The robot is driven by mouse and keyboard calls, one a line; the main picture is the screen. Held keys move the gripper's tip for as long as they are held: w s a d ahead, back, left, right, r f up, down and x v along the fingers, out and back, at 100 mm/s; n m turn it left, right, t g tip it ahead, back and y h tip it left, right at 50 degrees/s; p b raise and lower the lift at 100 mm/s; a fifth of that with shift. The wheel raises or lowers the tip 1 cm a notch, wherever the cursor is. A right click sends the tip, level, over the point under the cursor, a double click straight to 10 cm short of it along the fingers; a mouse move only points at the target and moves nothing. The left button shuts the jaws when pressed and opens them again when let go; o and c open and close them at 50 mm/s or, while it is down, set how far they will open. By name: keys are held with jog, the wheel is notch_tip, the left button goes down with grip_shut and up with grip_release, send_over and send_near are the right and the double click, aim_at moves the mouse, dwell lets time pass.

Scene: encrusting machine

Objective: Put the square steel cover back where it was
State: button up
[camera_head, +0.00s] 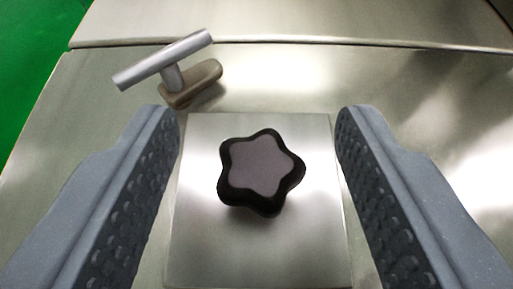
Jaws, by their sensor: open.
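The square steel cover (205,245) lies flat on the steel machine top, in the middle of the view. A black star-shaped knob (262,172) with a grey face stands on it. My gripper (258,120) is open, with one grey finger on each side of the cover and the knob between them. I see clear gaps between the knob and both fingers. The cover's near edge runs to the bottom of the picture, and what lies under it is hidden.
A steel T-shaped handle (165,60) on a brownish base (198,85) stands just beyond the left finger. The steel machine top (420,110) is bare at the right. A seam crosses it at the back. Green floor (30,50) shows at the upper left.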

jog(key=v, duration=1)
jog(key=shift+s+r+b, duration=0.2)
jog(key=shift+r+b, duration=0.1)
jog(key=shift+r, duration=0.1)
jog(key=s+r, duration=0.4)
jog(key=r, duration=0.7)
jog(key=s+r+t, duration=0.1)
jog(key=s+r, duration=0.4)
jog(key=r, duration=0.7)
jog(key=s+r+t, duration=0.1)
jog(key=s+r, duration=0.4)
jog(key=r, duration=0.6)
jog(key=shift+r, duration=0.15)
jog(key=shift+f+b, duration=0.85)
jog(key=shift+f, duration=0.1)
